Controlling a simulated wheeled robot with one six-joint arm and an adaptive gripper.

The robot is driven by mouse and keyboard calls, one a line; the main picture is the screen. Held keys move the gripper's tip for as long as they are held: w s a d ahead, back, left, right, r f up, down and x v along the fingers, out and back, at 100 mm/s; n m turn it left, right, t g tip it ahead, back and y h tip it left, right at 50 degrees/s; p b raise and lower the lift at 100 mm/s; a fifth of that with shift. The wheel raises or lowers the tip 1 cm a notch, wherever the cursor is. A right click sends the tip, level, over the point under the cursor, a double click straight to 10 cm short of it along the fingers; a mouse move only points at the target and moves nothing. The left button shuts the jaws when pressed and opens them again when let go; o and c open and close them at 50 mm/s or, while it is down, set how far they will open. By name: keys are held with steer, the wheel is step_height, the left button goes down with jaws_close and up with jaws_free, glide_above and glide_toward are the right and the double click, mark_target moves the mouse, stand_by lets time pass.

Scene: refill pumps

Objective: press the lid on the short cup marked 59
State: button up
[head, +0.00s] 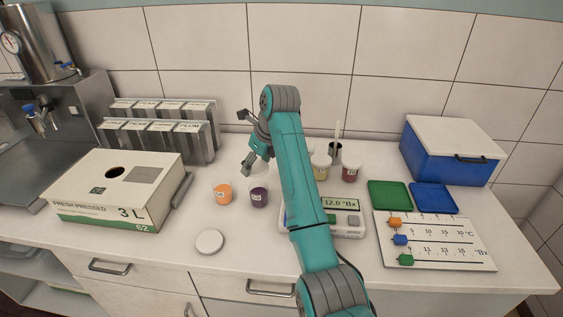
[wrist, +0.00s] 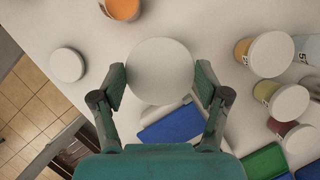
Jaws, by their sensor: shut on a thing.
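My gripper (head: 256,160) is above the counter behind the two open cups. In the wrist view its fingers (wrist: 160,82) are closed on opposite sides of a round white lid (wrist: 160,66). A pale piece of it shows below the fingers in the head view (head: 262,168). A short orange cup (head: 222,194) and a short purple cup (head: 259,197) stand open on the counter. Their label numbers are too small to read surely. The orange cup shows at the wrist view's top edge (wrist: 121,8). Whatever is under the held lid is hidden.
Another white lid (head: 210,241) lies flat in front of the cups. Lidded cups (head: 320,168) stand right of my arm, near a scale (head: 348,219). A juice box (head: 118,190) is left. Green (head: 390,194) and blue (head: 434,197) trays and a marked board (head: 440,245) are right.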

mark_target(259, 182)
steer(key=shift+w+d+f, duration=0.1)
steer(key=shift+f, duration=0.05)
steer(key=shift+d+f, duration=0.1)
steer(key=shift+f, duration=2.5)
steer(key=shift+f, duration=0.8)
steer(key=o, duration=0.8)
